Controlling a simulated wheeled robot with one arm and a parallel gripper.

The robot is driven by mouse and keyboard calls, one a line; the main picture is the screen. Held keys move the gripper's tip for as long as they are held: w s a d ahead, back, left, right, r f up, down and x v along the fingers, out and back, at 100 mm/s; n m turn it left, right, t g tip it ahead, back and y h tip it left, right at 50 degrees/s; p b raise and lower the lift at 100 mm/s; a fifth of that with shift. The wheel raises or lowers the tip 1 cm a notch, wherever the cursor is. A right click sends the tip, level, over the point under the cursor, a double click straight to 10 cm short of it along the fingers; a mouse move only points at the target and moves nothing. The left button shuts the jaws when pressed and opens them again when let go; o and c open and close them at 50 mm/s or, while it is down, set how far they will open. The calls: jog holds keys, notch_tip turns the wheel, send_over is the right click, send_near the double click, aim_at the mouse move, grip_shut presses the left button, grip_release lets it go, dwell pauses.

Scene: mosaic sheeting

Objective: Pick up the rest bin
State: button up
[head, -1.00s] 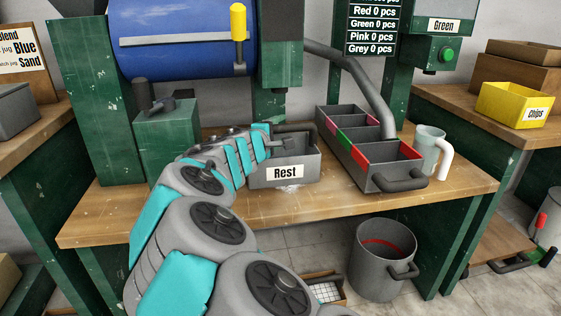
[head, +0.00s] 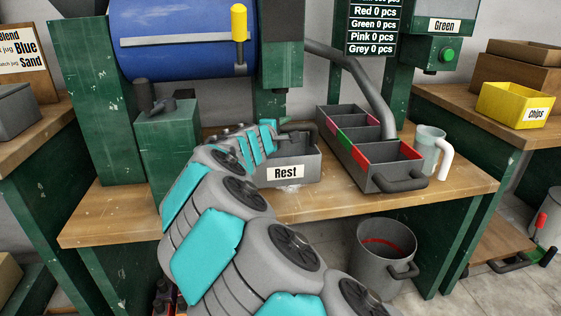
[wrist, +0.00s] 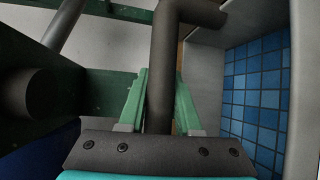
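The rest bin (head: 266,177) is a grey open box labelled "Rest". It stands upright on the wooden bench in the head view. In the wrist view its grey wall (wrist: 209,70) is at the right, with blue mosaic tiles inside. Its dark tubular handle (wrist: 163,75) runs down the middle. My gripper (wrist: 161,76) has green fingers, one on each side of this handle, with the handle between them. They look open, with narrow gaps at the sides; any contact is hard to judge. In the head view my arm hides the bin's left end.
A divided tray (head: 360,160) with coloured rims stands close right of the bin, and a clear jug (head: 430,145) beyond it. A green block (head: 168,140) and a blue drum (head: 180,45) are at the left. A grey bucket (head: 378,270) stands below the bench.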

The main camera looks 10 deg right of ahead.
grip_shut()
dwell(0.8)
